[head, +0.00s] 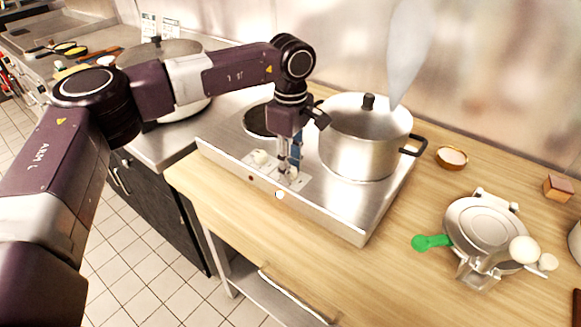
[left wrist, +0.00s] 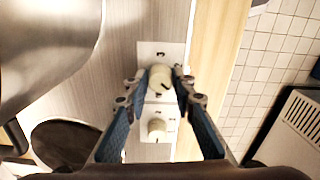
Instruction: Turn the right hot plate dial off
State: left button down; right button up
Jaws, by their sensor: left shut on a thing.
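The steel hot plate (head: 330,208) stands on the wooden counter, with two cream dials on its front edge. My left gripper (head: 291,166) points down at the right dial (head: 290,178). In the left wrist view its blue-grey fingers (left wrist: 160,82) are closed on both sides of that dial (left wrist: 160,75). The dial's exact setting is hard to read. The left dial (head: 260,157) is free; it also shows in the left wrist view (left wrist: 157,128). A lidded steel pot (head: 358,145) sits on the right burner. My right gripper is not in view.
The left burner (head: 260,121) is empty. A pale steam-like plume (head: 406,50) rises by the pot. Another large pot (head: 165,50) stands back left.

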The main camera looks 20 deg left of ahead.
pick_arm(q)
jog(key=m+b, duration=0.1)
jog(key=m, duration=0.4)
jog(key=shift+m, duration=0.3)
jog(key=shift+m+b, duration=0.3)
jog(key=shift+m, duration=1.9)
jog(key=c, duration=1.6)
grip_release()
notch_tip(320, 180, up, 12)
jog(key=shift+r, duration=0.1)
